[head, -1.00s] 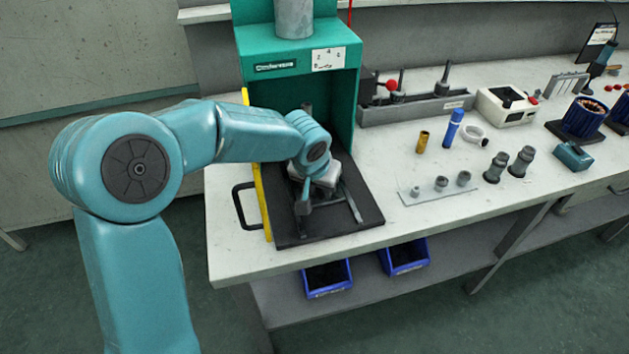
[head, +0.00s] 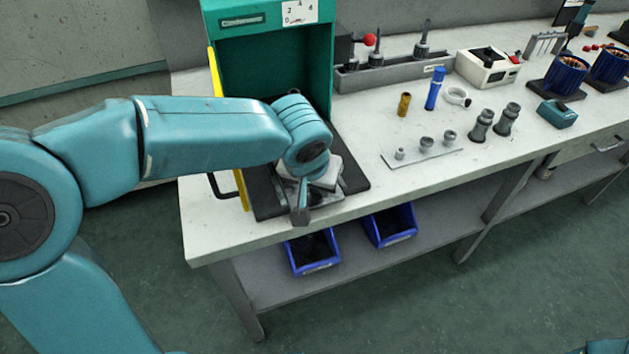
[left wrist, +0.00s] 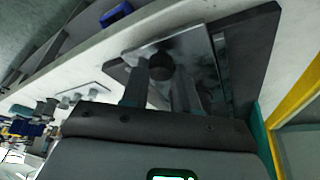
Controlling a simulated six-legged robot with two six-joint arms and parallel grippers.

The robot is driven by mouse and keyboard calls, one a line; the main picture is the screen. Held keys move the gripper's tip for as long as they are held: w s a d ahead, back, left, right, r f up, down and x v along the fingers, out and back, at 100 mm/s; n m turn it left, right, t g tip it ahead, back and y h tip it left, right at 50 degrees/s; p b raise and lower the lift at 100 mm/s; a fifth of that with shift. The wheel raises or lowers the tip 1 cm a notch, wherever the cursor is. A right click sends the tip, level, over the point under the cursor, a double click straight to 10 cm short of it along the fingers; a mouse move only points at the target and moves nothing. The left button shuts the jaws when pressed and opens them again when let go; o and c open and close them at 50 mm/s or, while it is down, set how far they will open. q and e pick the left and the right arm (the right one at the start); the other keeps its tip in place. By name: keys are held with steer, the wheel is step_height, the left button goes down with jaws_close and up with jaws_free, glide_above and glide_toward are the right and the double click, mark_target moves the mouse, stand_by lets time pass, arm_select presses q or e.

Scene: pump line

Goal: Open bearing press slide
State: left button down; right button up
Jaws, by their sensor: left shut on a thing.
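The green bearing press (head: 275,75) stands at the left end of the bench, with its black base (head: 355,178) towards the front edge. The grey slide (head: 328,198) lies on the base, and its front end with the upright handle (head: 299,210) reaches the base's front edge. My left gripper (head: 310,185) reaches down over the slide and is shut on the handle; my arm hides most of the slide's rear. In the left wrist view, the slide plate (left wrist: 192,42) shows beyond my fingers, with the handle's dark round end (left wrist: 161,66) between them. My right gripper is not in view.
A yellow side strip (head: 228,130) and a black side handle (head: 217,187) flank the press on the left. Two blue bins (head: 313,250) sit on the shelf below. Bare bench lies in front of the plate.

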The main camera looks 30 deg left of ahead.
arm_select(q)
steer(key=c, duration=0.8)
jaws_free()
steer(key=shift+c, duration=0.2)
steer(key=p+v, duration=0.3)
steer(key=v, duration=1.3)
steer(key=shift+r, duration=0.2)
steer(key=shift+s, duration=0.1)
